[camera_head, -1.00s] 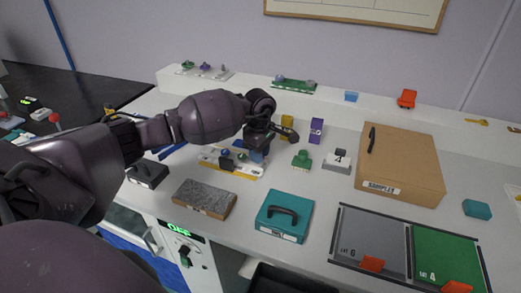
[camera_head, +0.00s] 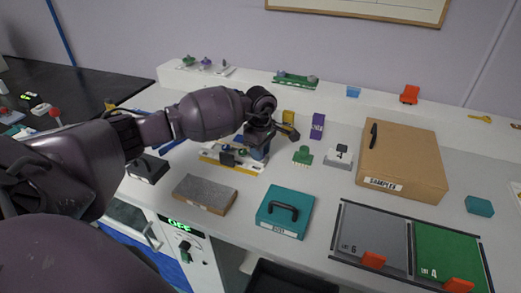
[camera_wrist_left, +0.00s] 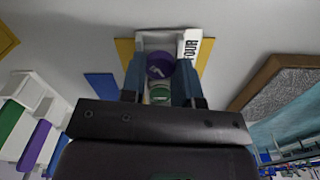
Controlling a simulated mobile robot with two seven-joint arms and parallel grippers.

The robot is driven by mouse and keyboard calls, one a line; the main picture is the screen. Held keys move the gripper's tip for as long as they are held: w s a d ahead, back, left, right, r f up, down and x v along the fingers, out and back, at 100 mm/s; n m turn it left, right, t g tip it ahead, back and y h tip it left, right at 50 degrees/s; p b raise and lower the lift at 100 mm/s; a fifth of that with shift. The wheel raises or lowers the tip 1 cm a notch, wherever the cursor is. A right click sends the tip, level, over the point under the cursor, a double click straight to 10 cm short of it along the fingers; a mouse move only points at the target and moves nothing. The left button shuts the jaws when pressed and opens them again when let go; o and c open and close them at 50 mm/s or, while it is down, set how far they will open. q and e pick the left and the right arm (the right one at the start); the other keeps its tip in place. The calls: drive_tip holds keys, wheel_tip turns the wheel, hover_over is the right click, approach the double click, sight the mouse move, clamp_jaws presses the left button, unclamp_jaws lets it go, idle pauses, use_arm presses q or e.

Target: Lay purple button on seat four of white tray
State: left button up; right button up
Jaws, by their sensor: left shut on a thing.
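My left gripper (camera_head: 258,151) points down at the white tray (camera_head: 210,154) with a yellow edge on the bench. In the left wrist view, the blue fingers of the left gripper (camera_wrist_left: 160,70) are closed about a round purple button (camera_wrist_left: 160,65) with a pale mark on top. The white tray (camera_wrist_left: 190,43), with dark lettering, shows just beyond and below the button. A green round piece (camera_wrist_left: 160,93) shows nearer the wrist. Whether the button touches the tray, and the seat numbers, I cannot tell. My right gripper is not in view.
A green piece (camera_head: 303,156), a purple block (camera_head: 318,126) and a yellow block (camera_head: 288,117) stand right of the tray. A grey slab (camera_head: 205,194) and a teal case (camera_head: 285,212) lie in front. A cardboard box (camera_head: 402,160) stands at the right.

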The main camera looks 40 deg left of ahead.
use_arm(q)
drive_tip(key=shift+f, duration=0.3)
drive_tip(key=o, duration=0.9)
drive_tip(key=shift+r, duration=5.45)
